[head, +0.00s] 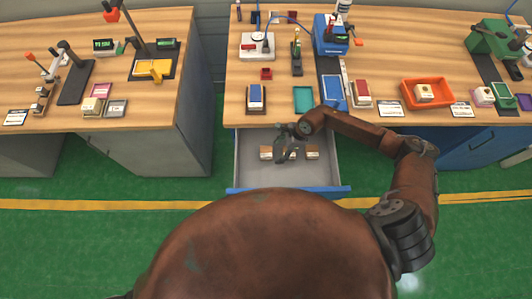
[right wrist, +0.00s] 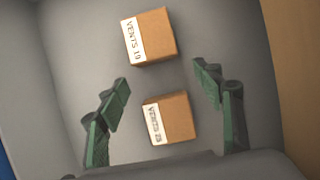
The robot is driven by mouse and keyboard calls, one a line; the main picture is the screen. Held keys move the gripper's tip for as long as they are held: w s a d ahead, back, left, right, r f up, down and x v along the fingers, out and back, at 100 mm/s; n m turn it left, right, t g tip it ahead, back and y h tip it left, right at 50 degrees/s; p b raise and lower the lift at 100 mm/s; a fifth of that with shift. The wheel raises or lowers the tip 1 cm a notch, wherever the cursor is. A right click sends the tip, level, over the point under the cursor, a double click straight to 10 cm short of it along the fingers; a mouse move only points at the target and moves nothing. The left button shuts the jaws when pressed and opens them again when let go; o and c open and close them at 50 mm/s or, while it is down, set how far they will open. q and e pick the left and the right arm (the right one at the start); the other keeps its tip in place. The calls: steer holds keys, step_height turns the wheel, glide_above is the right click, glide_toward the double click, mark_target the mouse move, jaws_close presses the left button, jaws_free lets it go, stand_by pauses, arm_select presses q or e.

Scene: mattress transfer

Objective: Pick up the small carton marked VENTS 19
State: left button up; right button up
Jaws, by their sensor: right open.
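The drawer (head: 240,172) under the right desk is pulled open, with small brown cartons inside. In the right wrist view, the upper carton (right wrist: 150,36) has a white label that seems to read VENTS 19. My right gripper (head: 284,152) is over the drawer, open and empty. In the right wrist view its green fingers (right wrist: 161,76) stand either side of the second carton, with the VENTS 19 carton beyond their tips. In the head view the gripper hides part of the cartons. My left gripper is out of view.
The desk top above the drawer holds a teal tray (head: 303,99), a blue tray (head: 334,93) and an orange bin (head: 428,93). The drawer's blue front (head: 240,190) and its side walls border the gripper. Bare grey drawer floor surrounds the cartons.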

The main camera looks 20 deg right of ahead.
mark_target(267, 151)
steer(key=a, duration=0.1)
steer(key=w+a, duration=0.1)
steer(key=a, duration=0.3)
steer(key=shift+w+a+f, duration=0.2)
steer(key=shift+w+f, duration=0.05)
steer(key=shift+f, duration=0.3)
steer(key=c, duration=1.3)
